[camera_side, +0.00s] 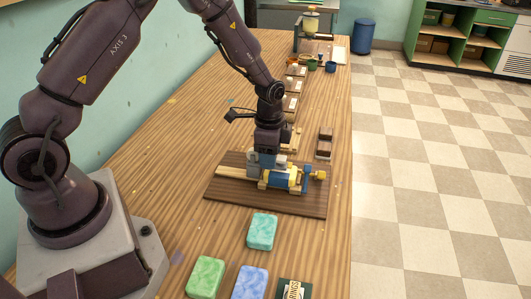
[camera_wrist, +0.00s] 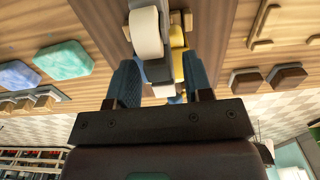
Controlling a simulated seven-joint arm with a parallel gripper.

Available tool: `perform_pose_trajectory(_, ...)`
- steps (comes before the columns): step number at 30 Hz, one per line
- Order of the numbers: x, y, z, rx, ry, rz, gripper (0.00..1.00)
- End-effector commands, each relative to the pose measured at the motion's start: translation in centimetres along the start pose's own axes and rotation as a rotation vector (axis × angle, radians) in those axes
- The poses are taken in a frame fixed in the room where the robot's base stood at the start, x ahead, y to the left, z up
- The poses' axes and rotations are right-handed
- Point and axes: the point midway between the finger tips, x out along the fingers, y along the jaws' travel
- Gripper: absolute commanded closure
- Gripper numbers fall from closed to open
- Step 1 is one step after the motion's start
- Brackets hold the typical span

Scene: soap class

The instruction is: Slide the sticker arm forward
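The sticker machine stands on a dark wooden board (camera_side: 225,194) on the bench. It has blue and yellow parts (camera_side: 285,178), a pale rail (camera_side: 236,173) on the left and a yellow knob (camera_side: 319,175) on the right. In the wrist view a cream roll (camera_wrist: 147,34) sits on a grey piece (camera_wrist: 158,70), perhaps the sticker arm, with a yellow part (camera_wrist: 179,62) beside it. My gripper (camera_side: 268,158) is low over the machine, pointing down. Its two blue-grey fingers (camera_wrist: 162,82) are spread apart, with machine parts showing between them. Whether they touch these parts is unclear.
Green (camera_side: 206,277), blue (camera_side: 251,282) and teal (camera_side: 262,231) soap bars lie in front of the board, near a dark label box (camera_side: 294,289). Trays and cups (camera_side: 312,64) line the bench's far end.

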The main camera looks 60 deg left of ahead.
Motion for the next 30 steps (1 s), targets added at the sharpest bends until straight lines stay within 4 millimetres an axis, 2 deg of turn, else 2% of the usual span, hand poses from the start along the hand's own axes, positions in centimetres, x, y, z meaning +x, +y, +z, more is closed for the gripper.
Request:
perform_pose_trajectory(11,-0.5,0.0,0.3,-0.001,-0.006,0.002,0.51)
perform_pose_trajectory(14,-1.8,-0.1,0.3,-0.001,-0.005,0.000,0.51)
perform_pose_trajectory(24,-9.2,-0.1,0.2,-0.001,-0.002,-0.002,0.51)
perform_pose_trajectory(30,-12.0,-0.1,0.2,-0.001,-0.003,0.000,0.51)
